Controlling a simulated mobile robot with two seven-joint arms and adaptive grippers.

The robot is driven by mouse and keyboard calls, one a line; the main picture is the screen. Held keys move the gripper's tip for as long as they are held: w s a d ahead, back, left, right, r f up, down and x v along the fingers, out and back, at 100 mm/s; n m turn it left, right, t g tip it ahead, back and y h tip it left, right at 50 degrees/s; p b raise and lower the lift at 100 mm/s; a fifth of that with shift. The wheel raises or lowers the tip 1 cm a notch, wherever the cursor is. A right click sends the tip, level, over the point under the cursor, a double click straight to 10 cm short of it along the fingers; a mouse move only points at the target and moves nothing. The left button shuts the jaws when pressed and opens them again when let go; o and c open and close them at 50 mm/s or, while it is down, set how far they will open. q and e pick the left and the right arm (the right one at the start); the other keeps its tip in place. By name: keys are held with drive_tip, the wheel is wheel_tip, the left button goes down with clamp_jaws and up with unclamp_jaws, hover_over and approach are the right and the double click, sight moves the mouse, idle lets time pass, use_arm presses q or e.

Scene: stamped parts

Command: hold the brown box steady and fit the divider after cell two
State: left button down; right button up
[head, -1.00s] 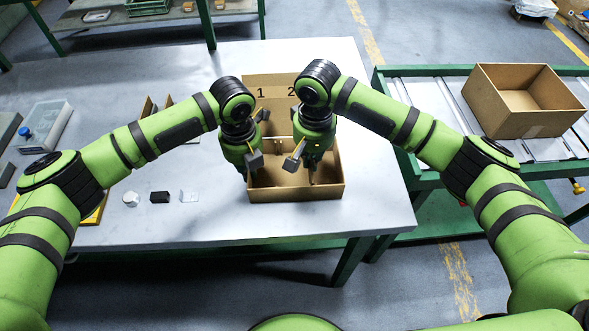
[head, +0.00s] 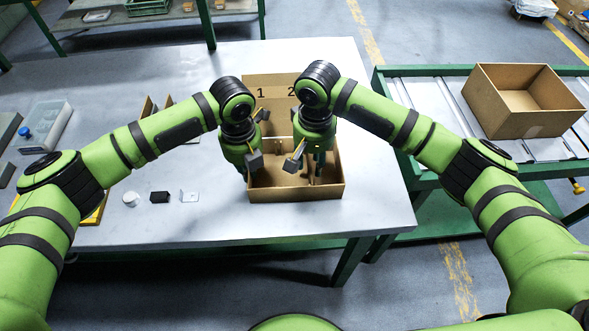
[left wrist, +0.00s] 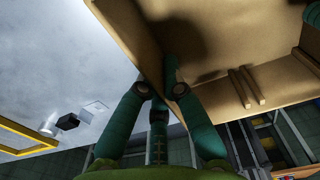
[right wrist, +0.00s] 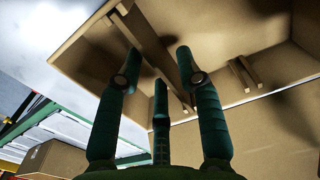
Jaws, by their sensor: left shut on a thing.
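The brown box (head: 262,193) stands on the table, with the numbers 1 and 2 showing on its raised back panel. My left gripper (head: 247,170) is shut on the box's left wall, one finger inside and one outside, as the left wrist view (left wrist: 154,82) shows. My right gripper (head: 309,172) is down inside the box. In the right wrist view its fingers (right wrist: 159,60) are spread apart, one on each side of the divider (right wrist: 160,50), with gaps between. The divider stands across the box near paired ribs; its bottom edge and exact seating are hidden.
A holder with brown panels (head: 148,107) stands left of the box, mostly behind my left arm. Small white and black parts (head: 160,197) lie at the table's front. Another open carton (head: 510,115) rests on the roller stand at right.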

wheel_tip(320, 180, up, 12)
idle(0.4)
drive_tip(key=shift+f, duration=0.1)
use_arm(q)
drive_tip(key=c, duration=1.3)
unclamp_jaws()
wheel_tip(320, 180, up, 12)
